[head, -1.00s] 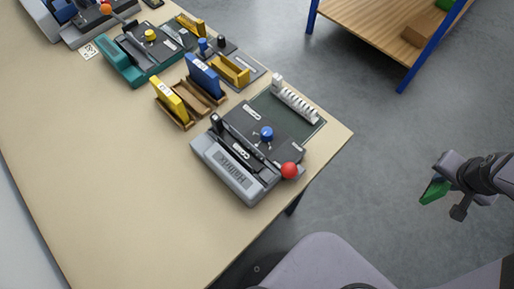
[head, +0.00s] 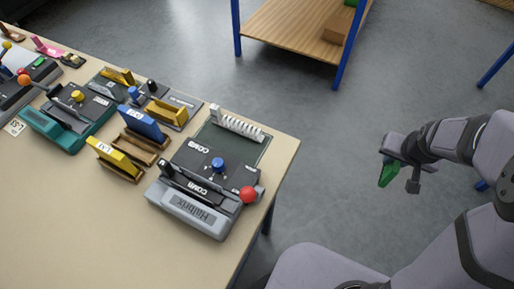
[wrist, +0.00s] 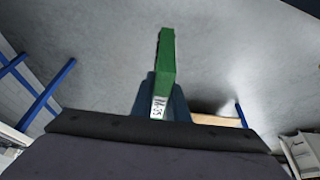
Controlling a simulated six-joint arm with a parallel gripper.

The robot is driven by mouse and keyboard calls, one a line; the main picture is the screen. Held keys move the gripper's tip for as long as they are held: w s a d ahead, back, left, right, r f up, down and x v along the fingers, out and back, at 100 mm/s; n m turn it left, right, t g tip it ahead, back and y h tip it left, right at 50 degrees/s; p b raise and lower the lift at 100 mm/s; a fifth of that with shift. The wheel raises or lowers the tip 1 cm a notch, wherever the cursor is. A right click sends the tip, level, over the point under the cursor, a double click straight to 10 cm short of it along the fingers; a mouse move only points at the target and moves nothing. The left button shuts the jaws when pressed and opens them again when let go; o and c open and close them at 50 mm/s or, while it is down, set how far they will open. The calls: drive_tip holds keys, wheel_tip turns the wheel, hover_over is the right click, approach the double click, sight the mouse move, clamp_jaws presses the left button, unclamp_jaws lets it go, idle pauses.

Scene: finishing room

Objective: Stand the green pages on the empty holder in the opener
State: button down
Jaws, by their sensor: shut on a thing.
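My gripper (head: 401,180) is shut on the green pages (head: 388,172) and holds them over open floor, right of the table and apart from it. In the wrist view the green pages (wrist: 166,58) stick out beyond the jaws, with a small white printed label near the grip. A grey machine marked COMB (head: 190,210) stands near the table's right edge. It has a blue knob, a red ball and a white comb (head: 237,125) at the back. I cannot tell for certain which part is the empty holder.
Left of the grey machine, a wooden rack (head: 138,148) bears blue pages (head: 143,124) and yellow pages (head: 113,156). Behind it is a yellow holder (head: 166,113). A teal machine (head: 64,128) stands farther left. A wooden shelf with blue posts (head: 290,34) stands beyond clear floor.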

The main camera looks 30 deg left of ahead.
drive_tip(key=s+a+r+n+y+p, duration=0.1)
drive_tip(key=s+a+r+n+p, duration=0.2)
drive_tip(key=a, duration=0.5)
drive_tip(key=s+a+r+n+g+y+p, duration=0.1)
drive_tip(key=s+a+r+n+p, duration=0.2)
drive_tip(key=a, duration=0.5)
drive_tip(key=s+a+r+n+y+p, duration=0.1)
drive_tip(key=s+a+r+n+p, duration=0.2)
drive_tip(key=a, duration=0.6)
drive_tip(key=s+a+r+n+g+p, duration=0.1)
drive_tip(key=s+a+r+n+p, duration=0.3)
drive_tip(key=s+a, duration=0.4)
drive_tip(key=s+a+r+n+g+y+p, duration=0.1)
drive_tip(key=s+a, duration=0.6)
drive_tip(key=s, duration=0.7)
drive_tip(key=shift+a+r+n+g+y+p, duration=0.35)
drive_tip(key=shift+r+n+g+p, duration=0.35)
drive_tip(key=shift+r+n+p, duration=0.9)
drive_tip(key=shift+s+f+n, duration=0.15)
drive_tip(key=shift+f+n, duration=0.05)
drive_tip(key=shift+n, duration=0.2)
drive_tip(key=shift+f, duration=0.1)
drive_tip(key=shift+f+b, duration=2.25)
drive_tip(key=shift+f, duration=0.55)
drive_tip(key=shift+f+b, duration=0.55)
drive_tip(key=shift+b, duration=0.3)
